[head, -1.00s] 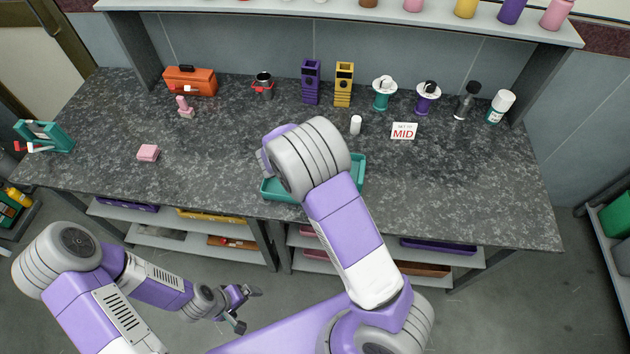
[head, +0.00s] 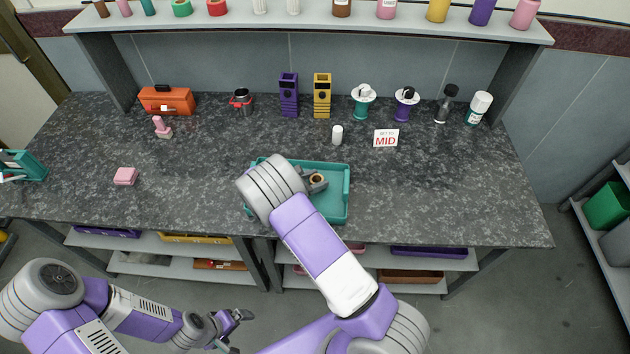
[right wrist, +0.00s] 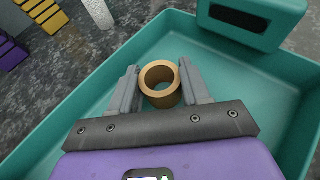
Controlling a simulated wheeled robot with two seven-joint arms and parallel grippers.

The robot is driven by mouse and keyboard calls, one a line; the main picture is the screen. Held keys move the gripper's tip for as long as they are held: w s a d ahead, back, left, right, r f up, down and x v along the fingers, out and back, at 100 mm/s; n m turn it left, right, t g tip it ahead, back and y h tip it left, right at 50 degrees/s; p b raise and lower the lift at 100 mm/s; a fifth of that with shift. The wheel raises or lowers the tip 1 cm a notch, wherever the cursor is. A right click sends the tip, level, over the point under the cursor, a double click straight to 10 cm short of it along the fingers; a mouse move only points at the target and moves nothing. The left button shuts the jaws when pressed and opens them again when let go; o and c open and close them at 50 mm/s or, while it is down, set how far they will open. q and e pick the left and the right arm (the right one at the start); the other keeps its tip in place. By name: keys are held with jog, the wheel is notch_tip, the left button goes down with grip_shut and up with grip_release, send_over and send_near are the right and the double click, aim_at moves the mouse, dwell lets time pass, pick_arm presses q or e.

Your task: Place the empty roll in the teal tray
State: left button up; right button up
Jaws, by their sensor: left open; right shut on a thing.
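The empty roll (head: 318,178) is a short brown cardboard ring. It shows in the right wrist view (right wrist: 164,98) with its open end up, between the two grey fingers. My right gripper (right wrist: 160,76) is shut on it. The teal tray (head: 338,212) sits near the front edge of the counter, and its floor shows around the roll in the right wrist view (right wrist: 58,135). The roll is over or inside the tray; I cannot tell whether it touches the floor. My right arm hides the tray's left part. My left gripper (head: 240,330) is open and empty, low in front of the counter.
Purple (head: 289,95) and yellow (head: 322,96) holders stand farther back. A pink block (head: 125,176) lies to the left. The counter right of the tray is clear.

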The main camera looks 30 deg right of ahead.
jog(key=shift+r, duration=0.1)
jog(key=o, duration=1)
jog(key=p+v, duration=0.1)
jog(key=v, duration=1.1)
jog(key=shift+p, duration=0.3)
